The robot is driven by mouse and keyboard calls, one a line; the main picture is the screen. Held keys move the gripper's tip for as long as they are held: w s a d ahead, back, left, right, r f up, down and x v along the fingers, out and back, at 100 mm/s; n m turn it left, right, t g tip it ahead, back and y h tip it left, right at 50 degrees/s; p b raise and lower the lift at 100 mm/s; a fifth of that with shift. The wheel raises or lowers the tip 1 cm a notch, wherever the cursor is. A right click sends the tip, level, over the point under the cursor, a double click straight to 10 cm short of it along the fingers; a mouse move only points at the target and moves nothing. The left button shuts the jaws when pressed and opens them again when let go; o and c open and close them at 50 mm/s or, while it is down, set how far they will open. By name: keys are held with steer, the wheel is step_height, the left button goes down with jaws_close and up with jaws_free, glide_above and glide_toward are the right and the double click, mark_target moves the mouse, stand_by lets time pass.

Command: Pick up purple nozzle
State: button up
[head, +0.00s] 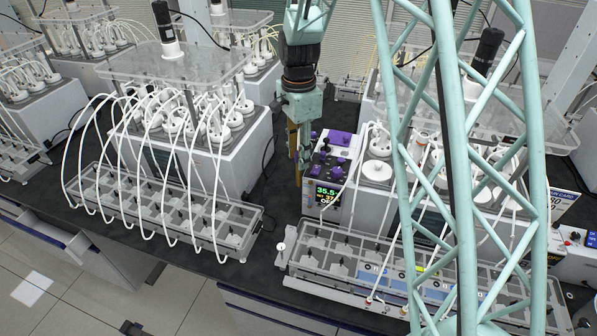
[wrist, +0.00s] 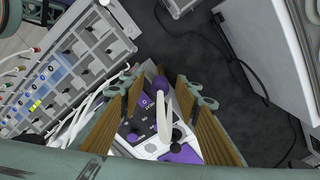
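My gripper (head: 299,160) hangs fingers down just left of the grey control unit with the lit display. In the wrist view my gripper (wrist: 163,95) is open, its brown-padded fingers spread wide. A purple rounded tip (wrist: 160,84) on a white stem shows between the fingers in that view, apparently touching neither; I take it for the purple nozzle. How far below the fingertips it lies, I cannot tell. In the head view several purple parts (head: 339,140) sit on top of the control unit; which one is the nozzle is unclear.
The control unit's display (head: 327,194) faces front. A white reactor block (head: 240,150) with tubes stands to the left, another (head: 377,172) to the right. Bottle racks (head: 165,210) line the front of the dark bench. Loose black cables lie behind.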

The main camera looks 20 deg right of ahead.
steer(key=shift+c, duration=0.7)
jaws_close()
steer(key=shift+r, duration=0.1)
steer(key=shift+r+b, duration=0.55)
steer(key=shift+r, duration=4.35)
steer(key=shift+a, duration=0.1)
